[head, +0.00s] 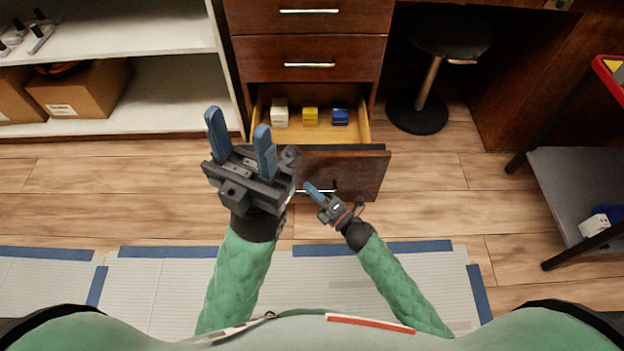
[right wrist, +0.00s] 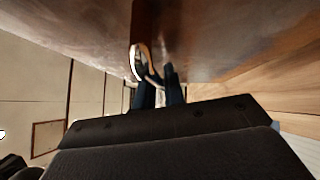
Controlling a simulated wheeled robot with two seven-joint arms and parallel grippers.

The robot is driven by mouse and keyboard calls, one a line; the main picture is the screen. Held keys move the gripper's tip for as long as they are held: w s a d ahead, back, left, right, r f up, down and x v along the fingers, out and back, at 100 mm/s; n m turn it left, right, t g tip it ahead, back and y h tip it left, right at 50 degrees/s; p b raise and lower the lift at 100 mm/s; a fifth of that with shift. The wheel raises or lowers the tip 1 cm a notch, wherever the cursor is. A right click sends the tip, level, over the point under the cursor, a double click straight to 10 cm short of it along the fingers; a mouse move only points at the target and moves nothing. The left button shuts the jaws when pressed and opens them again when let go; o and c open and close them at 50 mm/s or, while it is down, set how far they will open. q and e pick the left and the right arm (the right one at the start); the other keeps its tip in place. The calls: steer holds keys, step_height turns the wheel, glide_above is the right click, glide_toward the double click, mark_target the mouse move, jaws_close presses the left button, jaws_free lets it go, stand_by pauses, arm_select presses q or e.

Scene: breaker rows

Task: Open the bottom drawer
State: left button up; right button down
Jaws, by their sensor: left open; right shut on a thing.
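The bottom drawer (head: 372,170) of the dark wood cabinet is pulled out, showing a pale wood inside. In it sit a white block (head: 280,113), a yellow block (head: 310,116) and a blue block (head: 340,116). My right gripper (head: 313,190) is at the drawer front, shut on its metal handle (head: 327,190). In the right wrist view the fingers (right wrist: 160,92) are at the handle (right wrist: 140,62). My left gripper (head: 240,138) is open and empty, raised in front of the drawer's left side and hiding part of it.
Two closed drawers (head: 309,52) are above. White shelves with cardboard boxes (head: 82,90) stand at left. A round black stool (head: 417,110) is right of the cabinet. A dark table with a grey shelf (head: 570,180) is at right. The wood floor (head: 440,195) right of the drawer is clear.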

steer(key=shift+s, duration=0.2)
steer(key=c, duration=1.5)
jaws_free()
steer(key=p+v, duration=0.1)
steer(key=v, duration=0.7)
steer(key=shift+p, duration=0.3)
